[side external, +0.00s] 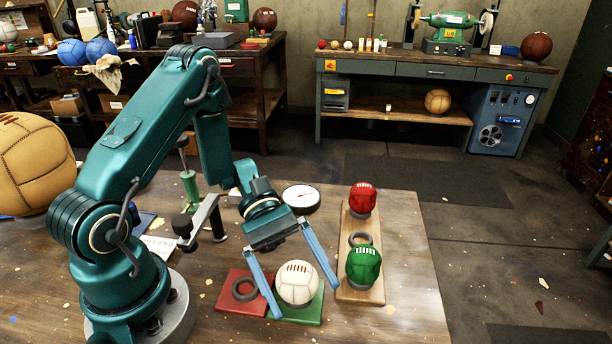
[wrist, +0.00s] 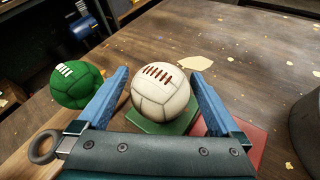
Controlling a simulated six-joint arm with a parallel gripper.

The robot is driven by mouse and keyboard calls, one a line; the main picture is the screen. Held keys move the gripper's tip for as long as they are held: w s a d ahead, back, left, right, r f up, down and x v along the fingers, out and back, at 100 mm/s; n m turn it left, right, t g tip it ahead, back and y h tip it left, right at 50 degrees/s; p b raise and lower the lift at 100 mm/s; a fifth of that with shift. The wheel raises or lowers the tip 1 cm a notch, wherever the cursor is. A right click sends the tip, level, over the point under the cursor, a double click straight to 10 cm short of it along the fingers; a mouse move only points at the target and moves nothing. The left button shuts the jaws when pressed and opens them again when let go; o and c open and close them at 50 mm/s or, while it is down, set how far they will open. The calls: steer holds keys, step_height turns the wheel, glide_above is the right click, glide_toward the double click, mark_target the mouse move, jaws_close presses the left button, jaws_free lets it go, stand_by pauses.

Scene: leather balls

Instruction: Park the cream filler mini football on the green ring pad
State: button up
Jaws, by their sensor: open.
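The cream mini football (side external: 297,284) with brown laces sits on the green pad (side external: 314,314), and its ring is hidden beneath the ball. The ball and the green pad (wrist: 152,123) also show in the wrist view, where the ball (wrist: 164,90) is between my fingers. My gripper (side external: 305,303) is open, with one blue finger on each side of the ball. In the wrist view, gaps show between the ball and both fingers of my gripper (wrist: 160,95).
A red pad (side external: 238,291) with an empty dark ring lies left of the green pad. A wooden board (side external: 362,294) on the right carries a red ball (side external: 362,198), an empty ring (side external: 359,239) and a green ball (side external: 363,266). A round dial gauge (side external: 301,198) lies behind.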

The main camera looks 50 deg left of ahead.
steer(key=v, duration=0.5)
